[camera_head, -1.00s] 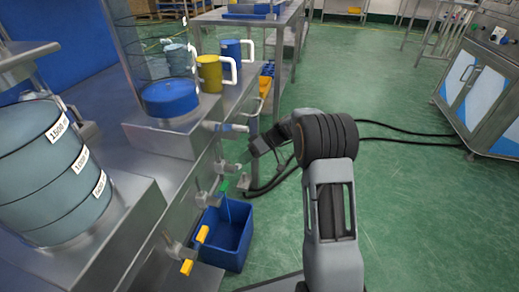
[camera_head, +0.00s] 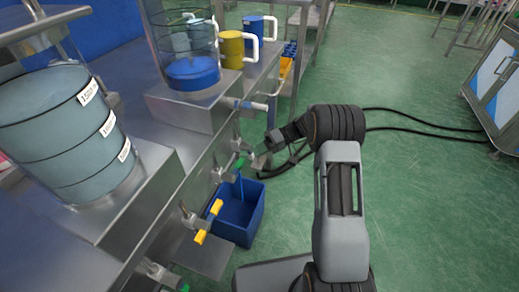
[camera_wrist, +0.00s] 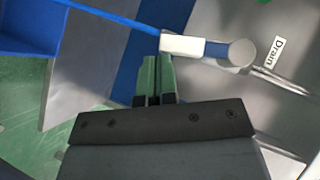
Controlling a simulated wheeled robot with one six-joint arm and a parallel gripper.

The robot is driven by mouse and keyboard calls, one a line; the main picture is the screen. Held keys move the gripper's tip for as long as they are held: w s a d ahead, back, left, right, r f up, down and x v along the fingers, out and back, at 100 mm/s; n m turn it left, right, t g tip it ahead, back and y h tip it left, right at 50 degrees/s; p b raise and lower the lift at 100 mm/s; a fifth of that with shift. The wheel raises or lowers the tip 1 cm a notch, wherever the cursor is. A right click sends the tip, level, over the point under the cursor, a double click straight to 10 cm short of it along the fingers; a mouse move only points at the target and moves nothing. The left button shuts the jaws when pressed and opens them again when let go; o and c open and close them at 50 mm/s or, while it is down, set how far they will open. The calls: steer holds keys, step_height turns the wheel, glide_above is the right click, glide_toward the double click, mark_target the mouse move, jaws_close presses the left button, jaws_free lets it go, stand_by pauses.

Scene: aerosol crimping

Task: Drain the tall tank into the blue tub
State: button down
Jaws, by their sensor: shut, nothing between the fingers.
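The tall tank (camera_head: 160,33) is a clear cylinder with blue liquid (camera_head: 193,73) at its bottom, on a steel block. In the wrist view a blue line reaches the white end of a tap (camera_wrist: 190,45) near a "Drain" label; the tub's edge (camera_wrist: 28,42) shows at upper left. My gripper (camera_head: 258,164) is shut and empty beside the taps, its fingertips (camera_wrist: 157,62) close below that white end.
A larger grey-blue tank (camera_head: 65,130) stands at left. A yellow-handled tap (camera_head: 208,222) juts out nearer me. Yellow (camera_head: 232,48) and blue (camera_head: 252,30) jugs stand behind the tall tank. Black cables (camera_head: 420,120) cross the open green floor at right.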

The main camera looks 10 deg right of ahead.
stand_by(0.6)
steer(key=f+v, duration=0.2)
steer(key=v, duration=0.8)
steer(key=shift+w+d, duration=0.2)
steer(key=shift+d, duration=0.05)
steer(key=shift+a+r, duration=0.1)
stand_by(2.6)
